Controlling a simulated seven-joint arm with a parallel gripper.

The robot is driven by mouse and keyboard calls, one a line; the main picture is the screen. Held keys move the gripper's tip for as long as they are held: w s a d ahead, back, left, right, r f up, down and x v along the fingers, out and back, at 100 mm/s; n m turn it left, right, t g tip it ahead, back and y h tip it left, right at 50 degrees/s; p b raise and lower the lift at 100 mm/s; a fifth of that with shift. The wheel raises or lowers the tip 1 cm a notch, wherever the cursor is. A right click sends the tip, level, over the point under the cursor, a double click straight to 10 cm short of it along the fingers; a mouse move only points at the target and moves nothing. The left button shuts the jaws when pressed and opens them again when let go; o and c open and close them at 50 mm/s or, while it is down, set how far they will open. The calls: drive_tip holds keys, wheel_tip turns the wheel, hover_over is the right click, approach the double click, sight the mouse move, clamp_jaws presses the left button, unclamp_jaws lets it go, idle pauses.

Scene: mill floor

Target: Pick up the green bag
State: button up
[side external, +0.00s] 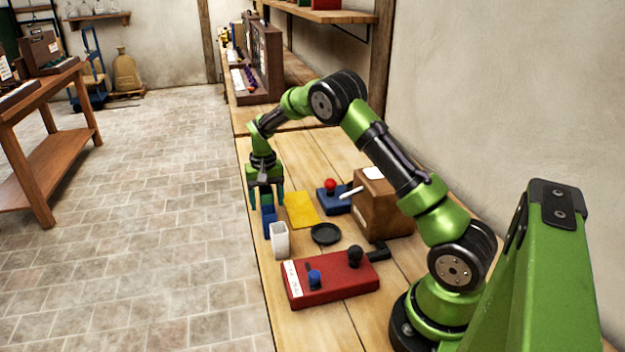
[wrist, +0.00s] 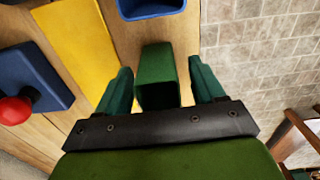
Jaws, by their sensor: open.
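The green bag (wrist: 154,66) looks like a small box-shaped bag and stands on the wooden bench in the wrist view. My gripper (wrist: 160,78) is open, with one teal finger on each side of the bag and a visible gap on both sides. The bag's near end is close to the gripper's black crossbar. In the side external view my gripper (side external: 268,198) points down over the bench's left edge, and the bag is hard to tell from the fingers there.
A blue container (side external: 269,221) and a white container (side external: 279,241) stand in line along the bench edge. A yellow sheet (side external: 301,210), a black dish (side external: 325,234), a blue base with a red knob (side external: 331,186), a brown box (side external: 378,205) and a red control box (side external: 330,281) lie nearby.

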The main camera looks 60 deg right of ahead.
drive_tip(key=shift+f, duration=0.1)
drive_tip(key=shift+c, duration=0.5)
drive_tip(key=c, duration=1)
